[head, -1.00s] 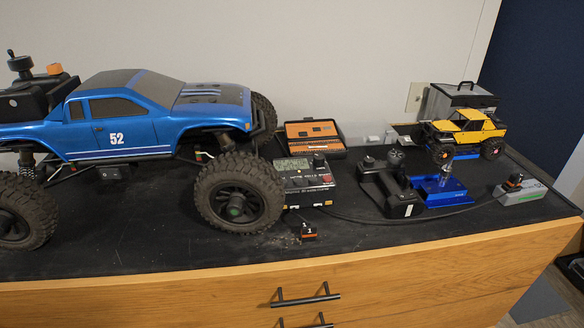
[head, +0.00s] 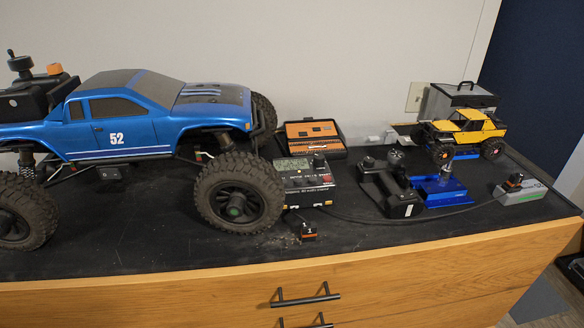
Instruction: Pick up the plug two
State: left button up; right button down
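A small black plug with an orange band (head: 308,232) stands on the black bench top, just right of the blue truck's front wheel and in front of the charger. A similar black-and-orange plug (head: 514,181) sits on the grey battery pack (head: 522,194) at the right, where a black cable ends. I cannot tell from the markings which of them is plug two. Neither of my grippers is in view.
A big blue truck (head: 160,115) fills the left. A charger (head: 304,182), orange-lined case (head: 314,137), black transmitter (head: 390,190), blue stand (head: 440,190) and small yellow crawler (head: 466,132) crowd the right. The bench top's front strip (head: 150,258) is mostly clear.

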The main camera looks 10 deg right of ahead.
aim_at(512, 180)
jog(key=z, duration=1.5)
jog(key=i+l+u, duration=0.1)
jog(key=l, duration=0.3)
jog(key=i+l, duration=0.2)
jog(key=l, duration=0.2)
jog(key=i+l+u, duration=0.15)
jog(key=l, duration=0.25)
